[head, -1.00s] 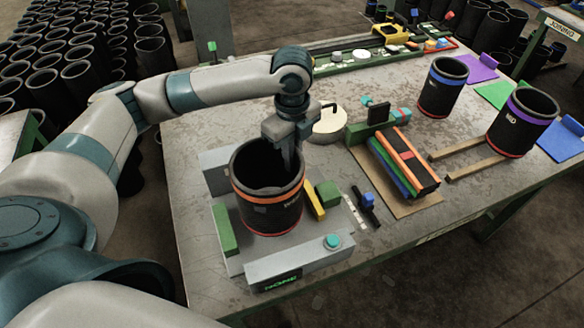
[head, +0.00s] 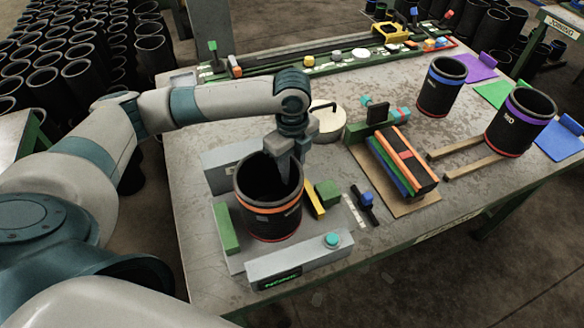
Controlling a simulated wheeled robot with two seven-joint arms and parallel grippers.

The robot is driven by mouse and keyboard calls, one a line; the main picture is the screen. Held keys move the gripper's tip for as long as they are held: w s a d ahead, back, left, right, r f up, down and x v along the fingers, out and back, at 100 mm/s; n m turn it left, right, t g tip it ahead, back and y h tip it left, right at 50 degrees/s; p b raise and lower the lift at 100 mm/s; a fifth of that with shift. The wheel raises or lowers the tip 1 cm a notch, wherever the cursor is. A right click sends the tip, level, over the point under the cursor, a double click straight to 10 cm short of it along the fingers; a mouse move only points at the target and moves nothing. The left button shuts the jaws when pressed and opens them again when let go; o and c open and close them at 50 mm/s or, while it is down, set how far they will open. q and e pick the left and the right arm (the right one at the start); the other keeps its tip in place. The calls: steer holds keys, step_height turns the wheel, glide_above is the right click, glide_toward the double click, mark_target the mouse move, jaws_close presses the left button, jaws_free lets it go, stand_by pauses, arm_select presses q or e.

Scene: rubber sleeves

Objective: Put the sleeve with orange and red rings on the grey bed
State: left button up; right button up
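The black sleeve with an orange ring near the top and a red ring at the bottom (head: 268,221) stands upright on the grey bed (head: 236,262), between a green block on the left and yellow and green blocks on the right. My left gripper (head: 290,172) points down at the sleeve's far right rim, with a finger reaching inside. It looks shut on the sleeve wall; the outer finger is mostly hidden. My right gripper is out of view.
A grey box with a teal button (head: 332,240) and small green-lit display is at the bed's front. A lidded round pot (head: 325,122) stands behind. Blue-ringed (head: 442,88) and purple-ringed (head: 520,122) sleeves stand right. Colored bars (head: 402,160) lie between.

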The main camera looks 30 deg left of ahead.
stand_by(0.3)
arm_select(q)
step_height(320, 180, up, 11)
steer(key=b, duration=0.2)
steer(key=shift+r+b, duration=0.1)
steer(key=shift+b, duration=0.25)
steer(key=shift+r, duration=0.55)
